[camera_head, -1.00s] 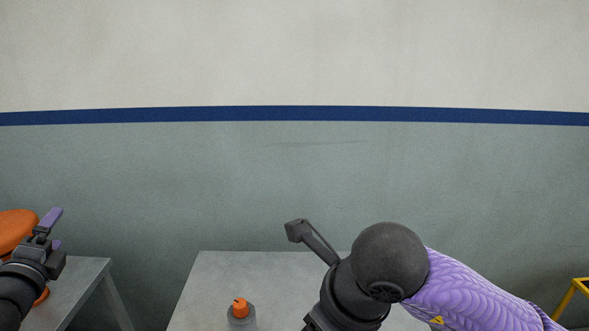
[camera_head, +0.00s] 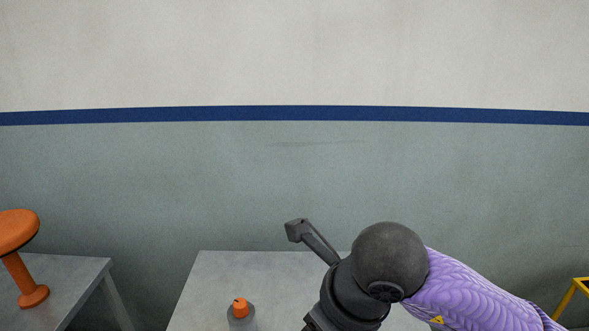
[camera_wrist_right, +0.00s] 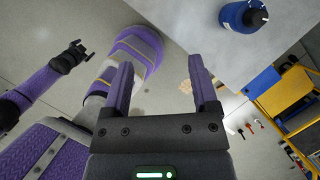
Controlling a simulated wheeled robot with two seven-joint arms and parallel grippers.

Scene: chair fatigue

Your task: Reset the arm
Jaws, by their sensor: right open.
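My right gripper (camera_wrist_right: 163,82) is open and empty in the right wrist view, its two purple fingers apart above the grey floor. In the head view only my right arm's black joint and purple sleeve show at the lower right, with its gripper out of frame. My left arm is out of the head view. It shows at the left of the right wrist view, low over the floor, and its small dark gripper (camera_wrist_right: 80,50) appears open and empty.
An orange stool (camera_head: 17,250) stands on a grey table (camera_head: 85,271) at left. A grey bottle with an orange cap (camera_head: 240,311) stands on the middle table (camera_head: 262,274). A blue bottle (camera_wrist_right: 240,17) and yellow frame (camera_wrist_right: 285,90) are at right in the wrist view.

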